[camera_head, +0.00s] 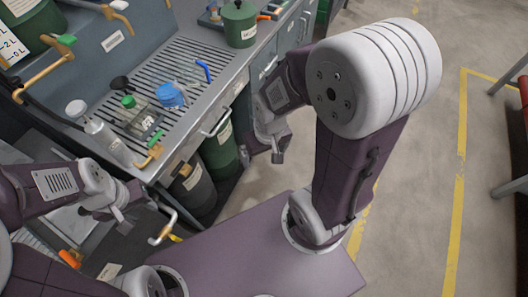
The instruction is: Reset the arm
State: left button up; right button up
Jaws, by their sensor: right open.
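My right arm rises from my purple base (265,255) and bends at a large white joint. Its forearm points away and down to the left. My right gripper (272,147) is open and empty, in front of the counter's edge above the floor. My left arm comes in from the left edge. My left gripper (124,212) hangs beside the near end of the counter, and I see nothing held in it. Its fingers are small and at an angle, so I cannot tell whether they are open or shut.
Open floor with yellow lines (456,200) lies to the right.

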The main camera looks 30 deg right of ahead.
notch_tip(320, 180, up, 2)
jog(key=p, duration=0.2)
jog(key=shift+r+p, duration=0.25)
jog(key=shift+p, duration=0.1)
dwell(0.8)
